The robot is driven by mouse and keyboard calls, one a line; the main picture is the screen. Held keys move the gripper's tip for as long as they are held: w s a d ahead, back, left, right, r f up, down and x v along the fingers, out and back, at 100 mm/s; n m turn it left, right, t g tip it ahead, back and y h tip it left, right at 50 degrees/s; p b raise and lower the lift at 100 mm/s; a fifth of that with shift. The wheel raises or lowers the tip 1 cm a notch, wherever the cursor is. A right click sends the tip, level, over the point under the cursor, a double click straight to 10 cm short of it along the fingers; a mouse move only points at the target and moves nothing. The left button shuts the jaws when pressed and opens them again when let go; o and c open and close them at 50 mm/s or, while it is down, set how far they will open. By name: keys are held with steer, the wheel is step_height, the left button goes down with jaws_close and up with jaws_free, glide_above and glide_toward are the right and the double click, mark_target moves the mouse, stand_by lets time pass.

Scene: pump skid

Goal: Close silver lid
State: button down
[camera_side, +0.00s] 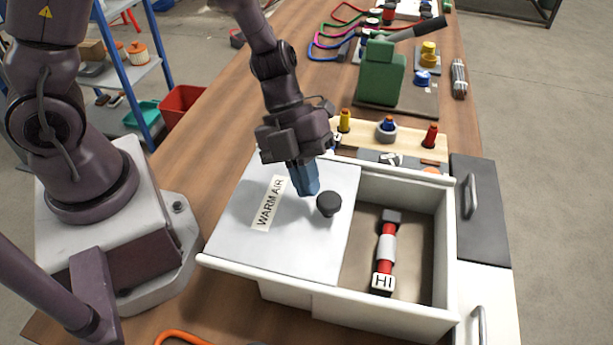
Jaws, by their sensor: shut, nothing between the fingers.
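The silver lid (306,242) is a flat pale panel labelled "WARM AIR", with a round black knob (329,204) near its right edge. It covers the left part of a white box (380,320). The right part of the box is open. Inside lies a red and grey part (386,250) with a block marked "HI". My gripper (306,192) is shut and empty, with blue fingertips pointing down just left of the knob. I cannot tell whether the fingertips touch the lid or the knob.
Behind the box stands a wooden strip with coloured pegs (387,129). Further back is a green press (380,75) with a black lever. A dark panel with a handle (480,215) lies right of the box. The wooden table (215,150) is clear at left.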

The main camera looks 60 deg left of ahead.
steer(key=w+d, duration=1.2)
stand_by(0.3)
